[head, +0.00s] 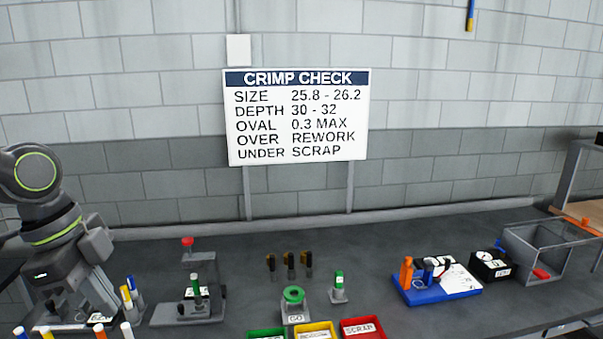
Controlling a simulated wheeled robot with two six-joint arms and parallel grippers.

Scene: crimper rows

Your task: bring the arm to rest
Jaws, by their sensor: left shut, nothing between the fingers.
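My left arm comes in at the left edge and bends down toward the bench. Its gripper (106,308) points down and to the right at the bench's left end, shut and empty, left of the grey press stand (187,312) with a red knob. Pens or markers with blue, yellow and white parts (128,292) stand close by it and partly overlap it in the picture. My right gripper is not in view.
Green (267,333), yellow (315,329) and red (362,327) bins sit at the front middle. Behind them are a green ring gauge (293,295) and a green-topped holder (339,287). A blue tray (437,290) and a clear-walled box (548,250) stand right. A crimp sign (297,117) stands behind.

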